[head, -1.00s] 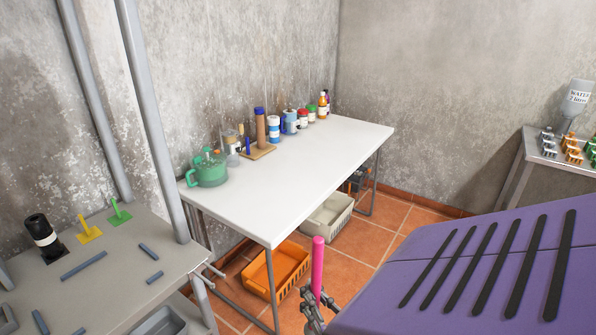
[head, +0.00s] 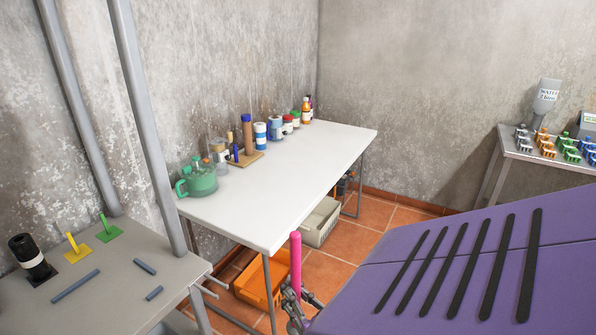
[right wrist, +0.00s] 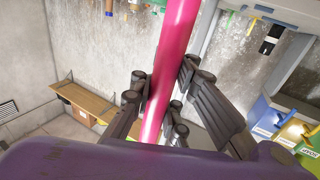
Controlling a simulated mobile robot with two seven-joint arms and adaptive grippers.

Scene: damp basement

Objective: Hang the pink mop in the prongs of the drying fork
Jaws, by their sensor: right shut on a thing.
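The pink mop (head: 296,262) shows in the head view as an upright pink handle at the bottom centre, in front of the white table. Its lower part is hidden. My right gripper (head: 297,298) is shut on the handle. In the right wrist view the pink handle (right wrist: 174,65) runs between the dark fingers of my right gripper (right wrist: 155,100). Two short grey rods (head: 214,284) stick out from the right side of the grey table, left of the mop and apart from it. They may be the drying fork, but I cannot tell for certain. My left gripper is not in view.
The white table (head: 300,180) carries a green watering can (head: 200,182) and several bottles along the wall. An orange crate (head: 258,283) and a pale crate (head: 320,222) stand beneath it. The grey table (head: 120,300) is at left. Tiled floor shows at right.

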